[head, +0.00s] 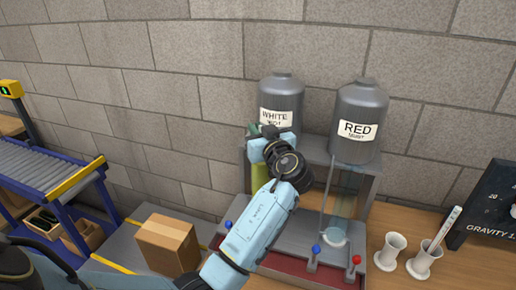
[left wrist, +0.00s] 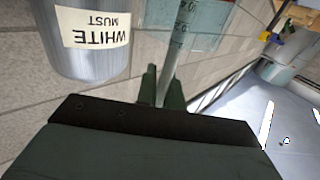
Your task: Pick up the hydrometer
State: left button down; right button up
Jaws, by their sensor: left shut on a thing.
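My left gripper (head: 259,130) is in front of the white must tank (head: 281,100), its fingertips mostly hidden behind my wrist in the head view. In the left wrist view the fingers (left wrist: 161,88) are shut on a thin pale stem with scale marks, the hydrometer (left wrist: 180,40). It runs away from the fingers toward a clear bluish surface (left wrist: 209,18); I cannot tell whether it is inside that. My arm hides the hydrometer in the head view. A similar marked white stick (head: 446,228) leans in a white holder (head: 424,262) at the right. My right gripper is not in view.
The red must tank (head: 357,115) stands beside the white one on a grey stand (head: 370,190), with a clear cylinder (head: 345,205) below it. Several coloured levers line the front. An empty white holder (head: 390,250), a dark gravity board (head: 488,205), a cardboard box (head: 168,243) and a roller conveyor (head: 45,168) are around.

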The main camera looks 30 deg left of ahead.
pick_arm(q)
notch_tip(320, 180, up, 27)
jog(key=b, duration=0.1)
jog(key=shift+r, duration=0.2)
jog(key=shift+f, duration=0.1)
dwell(2.1)
